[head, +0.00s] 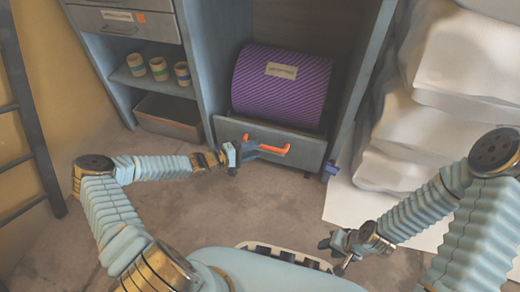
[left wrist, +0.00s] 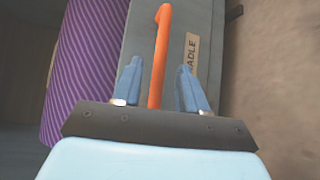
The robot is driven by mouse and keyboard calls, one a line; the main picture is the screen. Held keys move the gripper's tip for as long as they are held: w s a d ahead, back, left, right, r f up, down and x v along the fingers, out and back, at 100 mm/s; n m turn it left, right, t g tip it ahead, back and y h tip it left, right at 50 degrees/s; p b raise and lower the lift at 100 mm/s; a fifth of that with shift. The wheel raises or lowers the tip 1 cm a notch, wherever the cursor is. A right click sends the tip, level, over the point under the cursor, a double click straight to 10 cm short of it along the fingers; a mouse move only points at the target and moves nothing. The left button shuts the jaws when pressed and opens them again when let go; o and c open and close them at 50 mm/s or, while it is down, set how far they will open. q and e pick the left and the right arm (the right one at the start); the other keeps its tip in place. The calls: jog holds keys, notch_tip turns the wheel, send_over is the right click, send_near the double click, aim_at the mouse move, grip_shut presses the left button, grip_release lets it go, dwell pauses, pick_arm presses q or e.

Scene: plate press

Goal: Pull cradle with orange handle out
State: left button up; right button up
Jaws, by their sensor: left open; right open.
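The cradle (head: 302,152) is a grey drawer-like front at the bottom of the cabinet, with an orange handle (head: 278,149) across it. A purple striped roll (head: 306,85) with a label rests above the cradle. My left gripper (head: 253,151) is open at the left end of the handle. In the left wrist view, the orange handle (left wrist: 159,60) runs between the two blue fingers (left wrist: 156,88), and a label reading "ADLE" (left wrist: 190,52) shows beside it. I cannot tell whether the fingers touch the handle. My right gripper (head: 333,255) is open and empty, low on the right, away from the cradle.
White stacked sacks (head: 425,110) fill the right side. A dark ladder (head: 28,110) leans at the far left. The floor (head: 250,205) before the cradle is clear.

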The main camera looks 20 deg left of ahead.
pick_arm(q)
jog(key=shift+x, duration=1.6)
jog(key=shift+c, duration=0.3)
grip_shut()
